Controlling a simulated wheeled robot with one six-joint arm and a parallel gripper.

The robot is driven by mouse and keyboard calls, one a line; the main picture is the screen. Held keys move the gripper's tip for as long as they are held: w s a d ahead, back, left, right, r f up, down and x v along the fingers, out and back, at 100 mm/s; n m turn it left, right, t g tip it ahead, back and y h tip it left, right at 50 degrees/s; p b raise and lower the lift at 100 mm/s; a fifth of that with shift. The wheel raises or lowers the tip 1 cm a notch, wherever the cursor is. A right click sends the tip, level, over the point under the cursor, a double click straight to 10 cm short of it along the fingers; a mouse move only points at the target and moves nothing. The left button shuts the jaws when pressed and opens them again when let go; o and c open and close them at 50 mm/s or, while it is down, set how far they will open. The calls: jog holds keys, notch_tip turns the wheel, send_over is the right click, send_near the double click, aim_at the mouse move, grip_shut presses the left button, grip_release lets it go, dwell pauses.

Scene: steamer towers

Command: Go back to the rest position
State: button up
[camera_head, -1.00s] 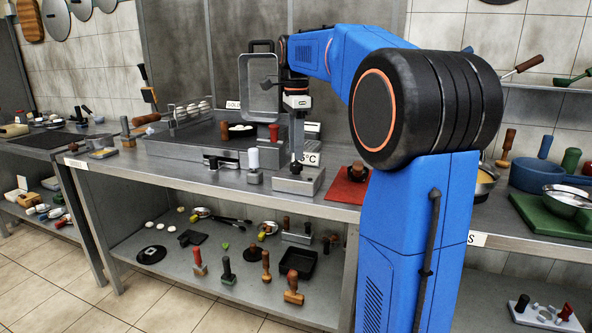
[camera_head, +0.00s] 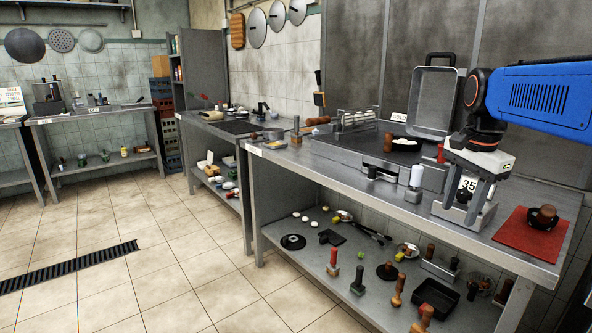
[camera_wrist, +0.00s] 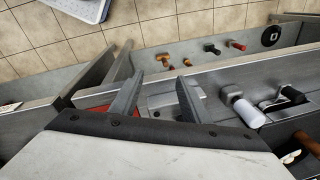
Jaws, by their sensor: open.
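My gripper (camera_head: 470,196) hangs from the blue arm at the right of the head view, pointing down over a metal block with a dark knob (camera_head: 463,205) on the steel counter. Its two grey fingers are apart and look empty. In the wrist view my gripper (camera_wrist: 158,95) also shows spread fingers with nothing between them but a view of the counter and the metal block (camera_wrist: 160,102) below. Whether the fingertips touch the block is hard to tell.
A white-topped pepper-mill-like tool (camera_head: 415,183) stands just left of the gripper. A red mat (camera_head: 520,236) with a dark-handled item (camera_head: 543,216) lies to the right. A griddle (camera_head: 350,142) and upright pan (camera_head: 432,100) stand behind. Open tiled floor (camera_head: 150,230) lies to the left.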

jog(key=s+a+f+n+t, duration=0.1)
jog(key=s+a+f+n, duration=0.3)
jog(key=s+f+n, duration=0.3)
jog(key=s+a+f+n+t, duration=0.2)
jog(key=s+a+f+n, duration=0.2)
jog(key=s+f+n, duration=0.3)
jog(key=s+f, duration=0.4)
jog(key=s, duration=0.2)
